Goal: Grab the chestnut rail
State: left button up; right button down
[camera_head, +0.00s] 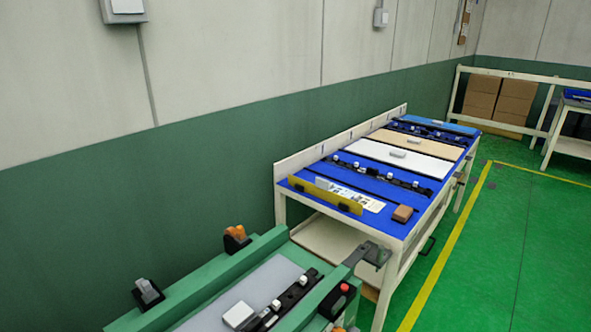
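I cannot make out a rail that is clearly chestnut. On the blue-topped table lie a dark rail with white clips (377,174) and a similar dark rail (424,132) farther back. A yellow upright strip (325,194) stands near the table's near edge. A small brown block (402,213) lies at its near right corner; it is short and not rail-shaped. Another dark rail with pale clips (290,299) lies on the green fixture in the foreground. Neither of my grippers shows in the head view.
The green fixture (212,272) fills the bottom foreground, with a red button (344,288) at its right. The blue-topped table (366,222) stands beyond it along the wall. White (385,158) and tan boards (428,146) lie on it. Green floor (497,245) is clear at right.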

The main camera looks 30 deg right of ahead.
aim_at(371, 172)
jog(key=z, duration=1.4)
jog(key=i+l, duration=0.25)
jog(key=l, duration=0.15)
jog(key=i+l+u, duration=0.1)
jog(key=l, duration=0.25)
jog(key=i+l, duration=0.35)
jog(key=i+l+u, duration=0.1)
jog(key=l, duration=0.35)
jog(key=i, duration=0.1)
